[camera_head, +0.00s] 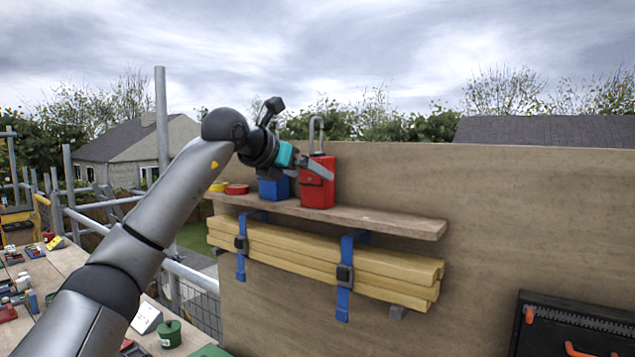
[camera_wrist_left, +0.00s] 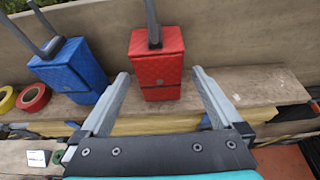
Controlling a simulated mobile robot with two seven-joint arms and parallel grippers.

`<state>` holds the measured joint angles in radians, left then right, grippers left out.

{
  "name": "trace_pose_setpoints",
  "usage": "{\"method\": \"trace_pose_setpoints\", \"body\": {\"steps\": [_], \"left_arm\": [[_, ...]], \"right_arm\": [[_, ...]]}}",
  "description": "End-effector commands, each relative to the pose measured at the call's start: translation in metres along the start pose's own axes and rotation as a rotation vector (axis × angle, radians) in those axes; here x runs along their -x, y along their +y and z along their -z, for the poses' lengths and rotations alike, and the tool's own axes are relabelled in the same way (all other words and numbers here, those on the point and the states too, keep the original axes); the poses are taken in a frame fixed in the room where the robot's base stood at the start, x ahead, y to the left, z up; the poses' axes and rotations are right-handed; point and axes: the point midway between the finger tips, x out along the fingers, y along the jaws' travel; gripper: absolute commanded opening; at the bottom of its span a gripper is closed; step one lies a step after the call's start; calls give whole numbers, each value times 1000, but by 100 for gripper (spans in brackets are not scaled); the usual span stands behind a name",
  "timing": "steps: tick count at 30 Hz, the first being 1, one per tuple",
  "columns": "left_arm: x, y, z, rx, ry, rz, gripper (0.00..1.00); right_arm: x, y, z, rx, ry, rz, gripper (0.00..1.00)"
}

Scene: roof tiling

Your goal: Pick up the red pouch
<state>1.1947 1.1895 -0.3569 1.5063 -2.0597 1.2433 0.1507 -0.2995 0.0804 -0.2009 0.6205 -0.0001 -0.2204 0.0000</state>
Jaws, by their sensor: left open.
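The red pouch (camera_head: 318,184) stands upright on a wooden shelf (camera_head: 370,219), with a grey loop handle rising from its top. It also shows in the left wrist view (camera_wrist_left: 157,66), just beyond and between the fingertips. My left gripper (camera_head: 318,172) is open, with its two fingers (camera_wrist_left: 160,82) spread toward the pouch and nothing between them that looks gripped. In the head view the fingers overlap the pouch's upper front; whether they touch it I cannot tell. My right gripper is not in view.
A blue pouch (camera_wrist_left: 70,68) stands close left of the red one. Red tape (camera_head: 237,189) and yellow tape (camera_head: 219,187) lie farther left. The shelf is bare to the right. Strapped timber (camera_head: 320,262) hangs below, and a board wall (camera_head: 540,210) rises behind.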

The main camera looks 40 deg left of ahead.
Motion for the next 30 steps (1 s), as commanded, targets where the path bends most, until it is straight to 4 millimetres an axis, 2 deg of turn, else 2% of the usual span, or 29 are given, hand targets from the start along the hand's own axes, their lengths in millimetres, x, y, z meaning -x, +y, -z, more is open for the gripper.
{"method": "trace_pose_setpoints", "body": {"steps": [4,9,18,30], "left_arm": [[-23,0,-3,3,5,4,100],[-42,1,-2,1,2,3,100],[-46,1,-1,-1,0,2,99],[-46,1,-1,-1,0,2,54]], "right_arm": [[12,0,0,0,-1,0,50],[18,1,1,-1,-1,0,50],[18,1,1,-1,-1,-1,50],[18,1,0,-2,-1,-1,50]]}}
